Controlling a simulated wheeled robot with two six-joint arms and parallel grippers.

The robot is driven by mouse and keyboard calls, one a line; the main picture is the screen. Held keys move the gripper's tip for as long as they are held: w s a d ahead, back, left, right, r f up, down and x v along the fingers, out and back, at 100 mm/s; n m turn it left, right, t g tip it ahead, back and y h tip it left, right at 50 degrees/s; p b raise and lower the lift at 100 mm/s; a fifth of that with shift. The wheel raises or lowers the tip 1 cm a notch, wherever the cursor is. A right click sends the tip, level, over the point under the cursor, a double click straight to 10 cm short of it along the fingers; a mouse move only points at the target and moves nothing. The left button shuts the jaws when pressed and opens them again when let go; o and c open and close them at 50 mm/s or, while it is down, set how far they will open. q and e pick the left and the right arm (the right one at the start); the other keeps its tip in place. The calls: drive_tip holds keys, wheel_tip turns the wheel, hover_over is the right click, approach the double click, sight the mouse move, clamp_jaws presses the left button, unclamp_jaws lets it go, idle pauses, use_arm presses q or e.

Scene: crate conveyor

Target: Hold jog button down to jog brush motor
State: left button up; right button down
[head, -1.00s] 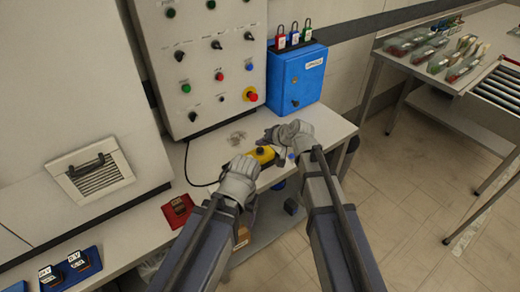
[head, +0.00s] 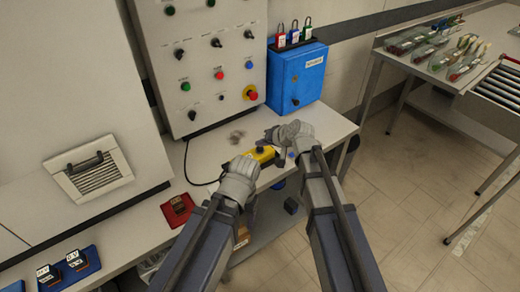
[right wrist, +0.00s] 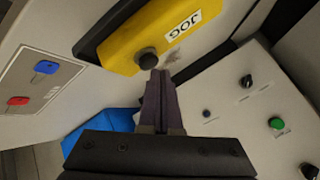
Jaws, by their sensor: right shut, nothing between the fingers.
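The yellow jog box (head: 264,156) lies on the bench with a round black button (head: 261,150) on top. In the right wrist view the yellow box (right wrist: 165,30) carries a JOG label, and its black button (right wrist: 147,61) is by my fingertips. My right gripper (right wrist: 158,75) is shut and empty, its tips right at the button's edge; I cannot tell whether they touch or press it. In the head view my right gripper (head: 269,138) is just behind the box. My left gripper (head: 249,162) is at the box's left end, its fingers mostly hidden.
A grey control panel (head: 205,60) with knobs and a red stop button (head: 251,93) stands behind. A blue box (head: 297,80) with padlocks stands to its right. A black cable (head: 187,165) runs from the jog box. A red tray (head: 177,209) lies on the bench at left.

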sight(262, 150)
drive_tip(key=shift+f+b, duration=0.45)
idle(0.7)
drive_tip(key=shift+r, duration=0.1)
idle(2.5)
drive_tip(key=shift+r+p, duration=0.75)
drive_tip(key=shift+p, duration=0.15)
wheel_tip(262, 150, up, 5)
drive_tip(key=p, duration=0.5)
drive_tip(key=shift+r, duration=0.1)
